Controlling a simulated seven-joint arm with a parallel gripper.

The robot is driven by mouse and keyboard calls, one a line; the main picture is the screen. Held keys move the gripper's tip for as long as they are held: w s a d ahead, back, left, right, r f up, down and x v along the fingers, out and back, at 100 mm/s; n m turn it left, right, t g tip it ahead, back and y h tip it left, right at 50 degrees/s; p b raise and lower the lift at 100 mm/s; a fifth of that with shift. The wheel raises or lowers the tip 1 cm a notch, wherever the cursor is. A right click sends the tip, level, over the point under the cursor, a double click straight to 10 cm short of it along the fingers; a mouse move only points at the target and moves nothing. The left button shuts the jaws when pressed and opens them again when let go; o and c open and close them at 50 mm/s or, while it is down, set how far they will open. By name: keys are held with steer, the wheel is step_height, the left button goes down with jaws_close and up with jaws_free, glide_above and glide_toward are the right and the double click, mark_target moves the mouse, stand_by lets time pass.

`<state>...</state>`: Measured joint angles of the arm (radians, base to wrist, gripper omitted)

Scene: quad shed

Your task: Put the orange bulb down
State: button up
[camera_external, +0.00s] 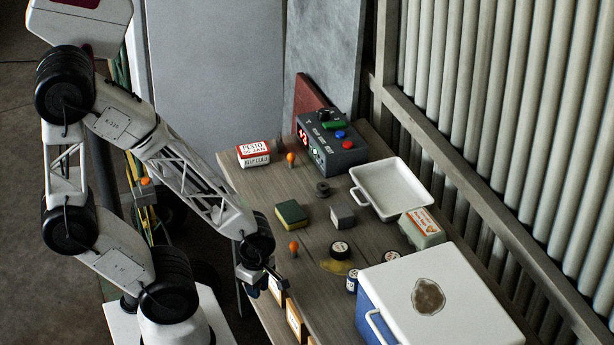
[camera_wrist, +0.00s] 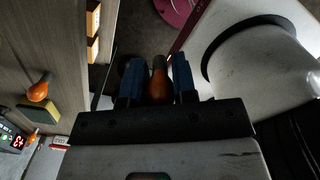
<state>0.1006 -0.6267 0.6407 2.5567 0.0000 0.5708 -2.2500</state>
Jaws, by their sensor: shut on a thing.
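My gripper (camera_wrist: 159,85) has its blue fingers shut on an orange bulb (camera_wrist: 159,80), dark end pointing away from the wrist. In the outside view my gripper (camera_external: 268,284) is low at the left edge of the wooden table (camera_external: 262,205); the held bulb cannot be made out there. In the wrist view, dark floor and my base show behind the bulb, with the table to the left. Two other orange bulbs are on the table: one (camera_external: 293,248) near my gripper, the other (camera_external: 291,158) by the control box.
The control box (camera_external: 335,145) and white tray (camera_external: 393,186) stand further back. A cooler (camera_external: 430,290) fills the front right. Light wooden blocks (camera_external: 296,318) line the left edge.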

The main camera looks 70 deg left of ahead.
mark_target(323, 186)
steer(key=shift+w+a+r, duration=0.15)
steer(key=shift+w+a, duration=0.05)
steer(key=shift+w, duration=0.25)
steer(key=w+a+r+n, duration=0.1)
steer(key=w+a+n, duration=0.1)
steer(key=w+a, duration=0.3)
steer(key=shift+w+r, duration=0.35)
steer(key=shift+w, duration=0.85)
steer(key=w+a, duration=0.1)
steer(key=a, duration=0.1)
steer(key=w+a+n, duration=0.1)
steer(key=w+a, duration=0.1)
steer(key=w+a+r+n, duration=0.1)
steer(key=shift+w+a, duration=0.4)
steer(key=w+a+n, duration=0.1)
steer(key=w+a, duration=0.1)
steer(key=a, duration=0.3)
steer(key=w+a+n, duration=0.1)
steer(key=w+a, duration=0.1)
steer(key=a, duration=0.3)
steer(key=w+a+n, duration=0.1)
steer(key=w+a, duration=0.1)
steer(key=a, duration=0.3)
steer(key=shift+w+a+r+n, duration=0.25)
steer(key=shift+a+n, duration=0.05)
steer(key=shift+a, duration=0.1)
steer(key=shift+w+a, duration=0.1)
steer(key=shift+a, duration=0.6)
steer(key=shift+w, duration=0.1)
